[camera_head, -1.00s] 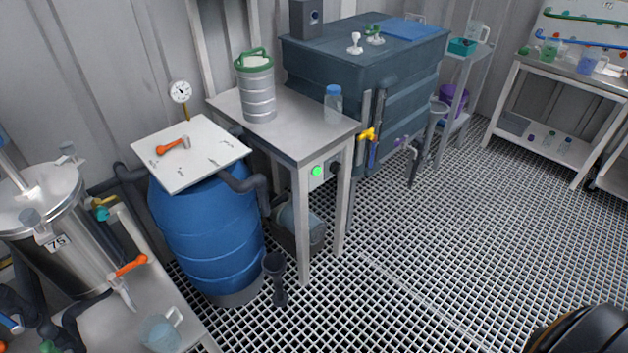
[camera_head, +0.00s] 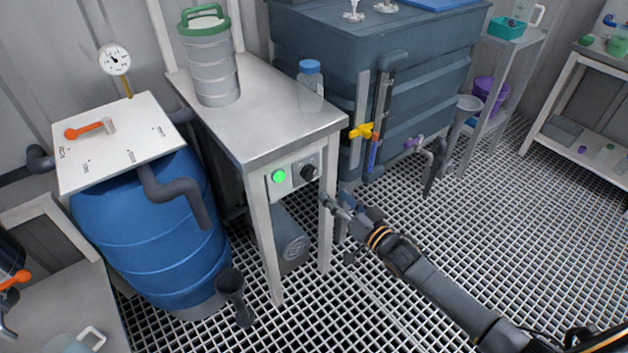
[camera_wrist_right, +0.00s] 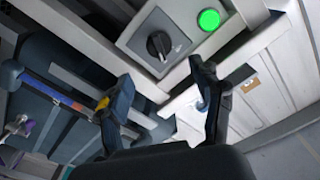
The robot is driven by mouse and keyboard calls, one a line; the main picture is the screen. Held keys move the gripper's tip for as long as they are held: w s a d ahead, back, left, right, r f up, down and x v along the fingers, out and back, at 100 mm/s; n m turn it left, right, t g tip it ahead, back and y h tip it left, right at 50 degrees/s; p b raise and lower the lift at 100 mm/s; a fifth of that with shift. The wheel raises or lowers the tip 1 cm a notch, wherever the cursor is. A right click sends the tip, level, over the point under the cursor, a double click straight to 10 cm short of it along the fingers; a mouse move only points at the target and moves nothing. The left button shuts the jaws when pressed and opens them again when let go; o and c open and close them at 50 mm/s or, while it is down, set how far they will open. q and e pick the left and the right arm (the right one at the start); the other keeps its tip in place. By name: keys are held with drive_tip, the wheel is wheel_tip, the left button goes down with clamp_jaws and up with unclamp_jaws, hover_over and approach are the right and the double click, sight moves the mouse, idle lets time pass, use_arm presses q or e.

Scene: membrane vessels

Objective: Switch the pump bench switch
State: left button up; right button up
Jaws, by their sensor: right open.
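The pump bench (camera_head: 268,120) is a light grey table near the middle of the head view. Its front panel (camera_head: 292,180) carries a lit green lamp (camera_head: 279,176) and a black rotary switch (camera_head: 309,172). In the right wrist view the switch (camera_wrist_right: 158,45) is a black knob on a grey plate, beside the glowing green lamp (camera_wrist_right: 209,20). My right gripper (camera_head: 332,203) is open and empty, just right of and below the switch in the head view. In the wrist view its two fingers (camera_wrist_right: 163,88) are spread, apart from the knob. My left gripper is out of view.
A blue barrel (camera_head: 150,235) stands left of the bench. A pump motor (camera_head: 290,243) sits under it. A steel canister (camera_head: 208,70) and a blue-capped bottle (camera_head: 310,88) stand on top. A dark tank (camera_head: 425,75) with a yellow valve (camera_head: 362,131) is behind right. The grated floor at right is open.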

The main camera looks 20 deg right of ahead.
sight(313, 177)
drive_tip(key=b+x, duration=0.1)
drive_tip(key=x, duration=0.8)
drive_tip(key=shift+f, duration=0.15)
use_arm(q)
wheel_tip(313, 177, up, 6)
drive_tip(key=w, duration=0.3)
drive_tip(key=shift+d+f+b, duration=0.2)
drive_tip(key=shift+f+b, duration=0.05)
drive_tip(key=shift+b, duration=0.05)
use_arm(e)
drive_tip(key=shift+w, duration=0.3)
drive_tip(key=shift+c, duration=0.4)
drive_tip(key=c, duration=1.1)
